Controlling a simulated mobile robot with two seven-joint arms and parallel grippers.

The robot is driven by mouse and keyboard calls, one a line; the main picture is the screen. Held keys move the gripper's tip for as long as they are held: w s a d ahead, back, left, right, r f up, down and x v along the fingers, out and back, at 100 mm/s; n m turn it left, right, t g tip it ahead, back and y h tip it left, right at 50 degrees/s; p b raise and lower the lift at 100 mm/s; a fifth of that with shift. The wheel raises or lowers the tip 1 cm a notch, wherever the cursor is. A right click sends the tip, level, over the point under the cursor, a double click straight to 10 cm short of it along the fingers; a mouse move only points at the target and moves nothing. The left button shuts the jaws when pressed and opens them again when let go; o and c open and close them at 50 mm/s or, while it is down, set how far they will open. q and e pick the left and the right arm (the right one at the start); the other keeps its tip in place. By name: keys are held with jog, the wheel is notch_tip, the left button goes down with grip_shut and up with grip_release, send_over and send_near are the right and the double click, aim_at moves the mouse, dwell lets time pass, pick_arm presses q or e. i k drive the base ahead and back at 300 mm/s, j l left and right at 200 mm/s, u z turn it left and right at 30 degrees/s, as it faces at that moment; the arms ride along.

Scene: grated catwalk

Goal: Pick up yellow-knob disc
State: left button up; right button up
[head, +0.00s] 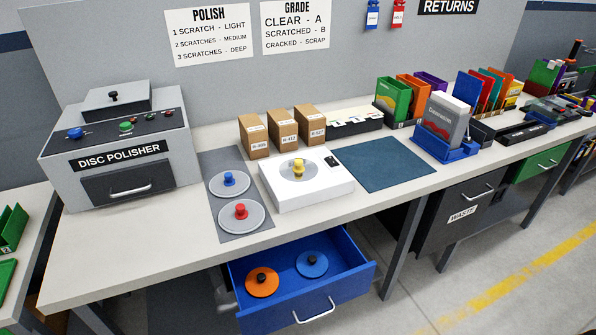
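The yellow-knob disc is a pale grey disc (286,172) with an upright yellow knob (298,168) at its centre. It lies flat on top of a white box-shaped device (310,192) with a small dark display, in the middle of the workbench. Nothing covers the disc in the head view.
Left of the device, a grey mat (212,168) holds a blue-knob disc (230,184) and a red-knob disc (241,215). Cardboard boxes (283,132) stand behind. An open blue drawer (352,281) with orange and blue discs juts out below. A teal mat (390,165) is clear.

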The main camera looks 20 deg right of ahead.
aim_at(298, 171)
jog(key=i+j, duration=0.1)
jog(key=j, duration=0.25)
jog(key=i+j, duration=0.15)
jog(key=j, duration=0.15)
jog(key=i+j+z, duration=0.1)
jog(key=j, duration=0.25)
jog(key=i+j, duration=0.25)
jog(key=i+j+z, duration=0.05)
jog(key=j, duration=0.05)
